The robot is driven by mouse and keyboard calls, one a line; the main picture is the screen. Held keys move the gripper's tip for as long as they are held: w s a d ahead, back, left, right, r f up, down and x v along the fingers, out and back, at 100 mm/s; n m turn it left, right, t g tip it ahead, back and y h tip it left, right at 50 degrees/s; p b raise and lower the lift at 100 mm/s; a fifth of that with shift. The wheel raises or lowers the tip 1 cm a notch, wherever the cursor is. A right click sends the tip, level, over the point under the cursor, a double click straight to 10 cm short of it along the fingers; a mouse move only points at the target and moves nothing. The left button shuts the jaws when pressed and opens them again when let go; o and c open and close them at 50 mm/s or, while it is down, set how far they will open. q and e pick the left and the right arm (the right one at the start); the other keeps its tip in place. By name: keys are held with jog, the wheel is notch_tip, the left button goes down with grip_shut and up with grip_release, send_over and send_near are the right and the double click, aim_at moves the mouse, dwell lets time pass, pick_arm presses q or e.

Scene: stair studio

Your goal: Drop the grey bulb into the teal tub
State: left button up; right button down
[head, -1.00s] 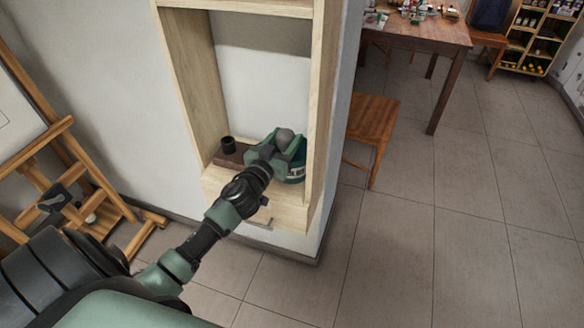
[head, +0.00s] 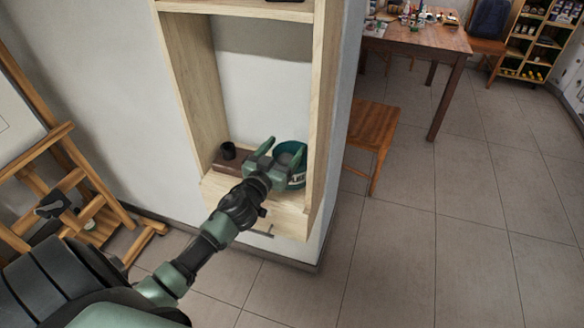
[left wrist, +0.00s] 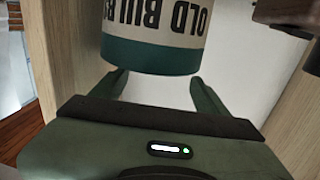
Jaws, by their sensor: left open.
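The teal tub (head: 296,179) stands at the right side of the wooden niche. It has a teal rim and a pale label band. In the left wrist view the tub (left wrist: 152,56) shows upside down, with dark lettering that reads "OLD BULB" and is cut off at the edge. My left gripper (head: 274,147) is open and empty in front of the tub, overlapping its left part. In the left wrist view its two fingers (left wrist: 158,85) stand apart. The grey bulb is not visible now; most of the tub's inside is hidden. My right gripper is not in view.
A dark cup (head: 228,150) stands on a brown block (head: 229,164) left of the tub. The niche's wooden side walls (head: 323,100) are close on both sides. A drawer front (head: 270,218) with a handle sits below. A wooden easel (head: 90,190) stands at the left.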

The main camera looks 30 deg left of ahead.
pick_arm(q)
jog(key=s, duration=0.6)
jog(key=shift+s+d+b, duration=0.4)
